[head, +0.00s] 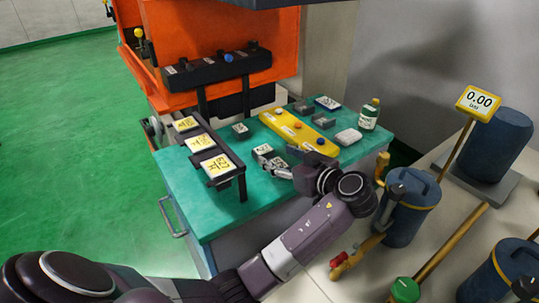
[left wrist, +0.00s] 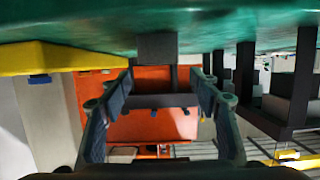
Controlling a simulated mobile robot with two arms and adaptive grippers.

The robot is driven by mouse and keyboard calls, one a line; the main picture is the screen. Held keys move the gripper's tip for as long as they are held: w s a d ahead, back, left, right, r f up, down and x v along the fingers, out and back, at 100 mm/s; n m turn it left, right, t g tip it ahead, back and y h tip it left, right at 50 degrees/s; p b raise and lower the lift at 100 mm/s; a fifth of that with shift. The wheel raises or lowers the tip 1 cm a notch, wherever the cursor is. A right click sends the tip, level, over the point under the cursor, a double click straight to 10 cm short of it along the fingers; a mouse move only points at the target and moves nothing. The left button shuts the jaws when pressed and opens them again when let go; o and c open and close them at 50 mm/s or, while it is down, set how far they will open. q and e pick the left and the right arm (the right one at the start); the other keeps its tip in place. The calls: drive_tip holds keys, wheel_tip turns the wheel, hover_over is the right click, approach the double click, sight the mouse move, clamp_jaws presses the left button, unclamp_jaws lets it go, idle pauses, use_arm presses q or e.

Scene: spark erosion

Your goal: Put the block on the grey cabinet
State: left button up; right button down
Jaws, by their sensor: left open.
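A small dark grey block with a pale label on top (head: 240,129) stands on the teal top (head: 205,210) of a cabinet with a greyish side. In the left wrist view, which is upside down, a grey block (left wrist: 157,47) shows straight ahead, between and beyond the fingers. My left gripper (head: 268,156) is open and empty, low over the teal top, a short way from the block. Its two fingers also frame the left wrist view (left wrist: 160,108). I cannot tell whether this teal-topped cabinet is the grey cabinet. My right gripper is not in view.
A black rack with yellow-labelled plates (head: 243,174) stands left of the gripper. A yellow bar with knobs (head: 298,132) lies to the right, with small blocks, a white piece and a green bottle (head: 369,114) beyond. An orange machine (head: 215,35) rises behind.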

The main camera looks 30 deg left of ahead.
use_arm(q)
drive_tip(key=shift+b+v, duration=0.35)
drive_tip(key=shift+v, duration=2.4)
